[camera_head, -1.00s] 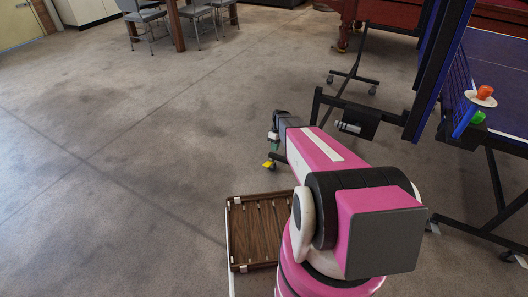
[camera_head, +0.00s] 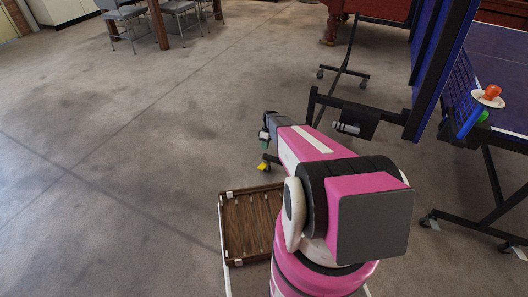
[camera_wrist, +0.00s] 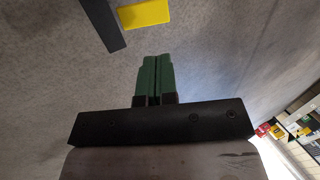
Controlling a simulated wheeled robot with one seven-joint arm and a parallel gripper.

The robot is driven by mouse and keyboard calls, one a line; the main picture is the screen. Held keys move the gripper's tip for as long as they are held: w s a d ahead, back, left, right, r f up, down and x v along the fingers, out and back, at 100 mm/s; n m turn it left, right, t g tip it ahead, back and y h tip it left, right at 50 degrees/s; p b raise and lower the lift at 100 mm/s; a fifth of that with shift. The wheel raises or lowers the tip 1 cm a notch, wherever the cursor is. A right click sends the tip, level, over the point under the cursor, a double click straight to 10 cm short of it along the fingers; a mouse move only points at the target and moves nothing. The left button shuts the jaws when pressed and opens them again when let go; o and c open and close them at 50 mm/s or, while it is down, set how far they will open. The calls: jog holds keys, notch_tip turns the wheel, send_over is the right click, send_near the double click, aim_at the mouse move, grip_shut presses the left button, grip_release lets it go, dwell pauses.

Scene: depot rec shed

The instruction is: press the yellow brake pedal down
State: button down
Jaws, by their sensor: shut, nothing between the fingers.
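The yellow brake pedal (camera_head: 263,166) sits low at the floor end of the folding table's black leg, left of the table in the head view. In the wrist view the yellow pedal (camera_wrist: 146,13) is at the top edge, beside a dark bar. My gripper (camera_wrist: 155,58) has its two green fingers side by side and shut, with nothing between them. Its fingertips point toward the pedal and look apart from it. In the head view my gripper (camera_head: 265,142) is just above the pedal, small and partly hidden by my arm.
The blue table-tennis table (camera_head: 500,60) stands at the right on black wheeled legs, with an orange ball (camera_head: 491,91) at its edge. A dark bar (camera_wrist: 101,22) runs close left of the pedal in the wrist view. Chairs (camera_head: 182,10) are far back. The floor at left is clear.

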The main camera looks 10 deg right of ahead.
aim_at(261, 168)
jog(key=x, duration=1.2)
jog(key=shift+f, duration=0.15)
jog(key=shift+s+a, duration=0.1)
jog(key=shift+s, duration=0.05)
jog(key=shift+s+a+f+t+h, duration=0.2)
jog(key=shift+s+f+t+h, duration=0.25)
jog(key=shift+t, duration=0.25)
jog(key=shift+s+a+f+t+h, duration=0.2)
jog(key=shift+f+t+h, duration=0.4)
jog(key=shift+t+h, duration=0.25)
jog(key=shift+w+f+t, duration=0.1)
jog(key=shift+f+t, duration=0.15)
jog(key=shift+f, duration=0.05)
jog(key=shift+s+a+f, duration=0.1)
jog(key=shift+f, duration=0.45)
jog(key=shift+s+a+f, duration=0.1)
jog(key=shift+f, duration=0.45)
jog(key=shift+f, duration=0.25)
jog(key=shift+r, duration=0.1)
